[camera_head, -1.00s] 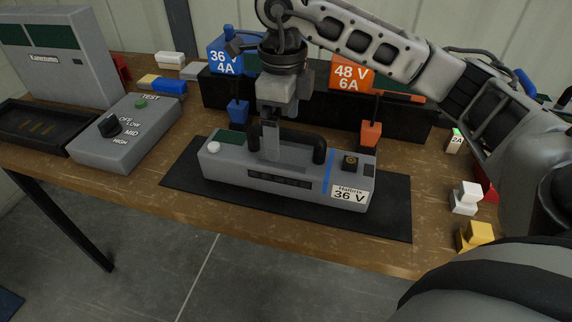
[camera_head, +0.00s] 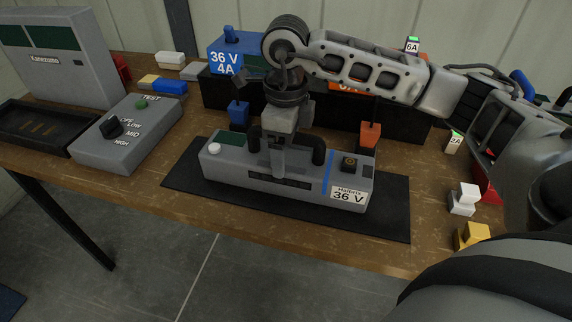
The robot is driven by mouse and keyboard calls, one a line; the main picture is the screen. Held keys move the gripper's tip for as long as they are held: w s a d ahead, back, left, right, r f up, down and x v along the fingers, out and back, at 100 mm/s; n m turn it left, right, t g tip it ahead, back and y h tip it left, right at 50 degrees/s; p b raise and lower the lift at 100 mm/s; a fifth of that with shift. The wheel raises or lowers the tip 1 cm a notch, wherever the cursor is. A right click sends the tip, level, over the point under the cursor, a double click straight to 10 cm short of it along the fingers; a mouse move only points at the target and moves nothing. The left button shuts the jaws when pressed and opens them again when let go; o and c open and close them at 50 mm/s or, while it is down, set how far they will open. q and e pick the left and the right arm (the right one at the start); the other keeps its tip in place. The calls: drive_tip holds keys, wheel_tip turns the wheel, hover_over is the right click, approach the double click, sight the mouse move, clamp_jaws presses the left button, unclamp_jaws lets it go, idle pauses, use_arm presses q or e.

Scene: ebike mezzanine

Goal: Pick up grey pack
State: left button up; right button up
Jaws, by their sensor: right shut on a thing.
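The grey pack (camera_head: 220,169), labelled "Haltrix 36 V", has a blue stripe and a black arched handle (camera_head: 318,152). It sits level on a black mat (camera_head: 388,218) near the table's front edge. My right gripper (camera_head: 278,164) points down at the middle of the pack and is shut on its handle. The gripper hides the middle of the handle bar. I cannot see any gap between pack and mat. My left gripper is not in view.
Behind stand a blue "36 V 4A" charger (camera_head: 226,62) and an orange one partly hidden by my arm, with blue (camera_head: 238,112) and orange (camera_head: 370,134) plugs in front. A grey tester box (camera_head: 130,140) is left. White (camera_head: 463,198) and yellow (camera_head: 473,236) connectors are right.

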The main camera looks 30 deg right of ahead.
drive_tip(key=shift+w+r, duration=0.15)
drive_tip(key=shift+r, duration=0.25)
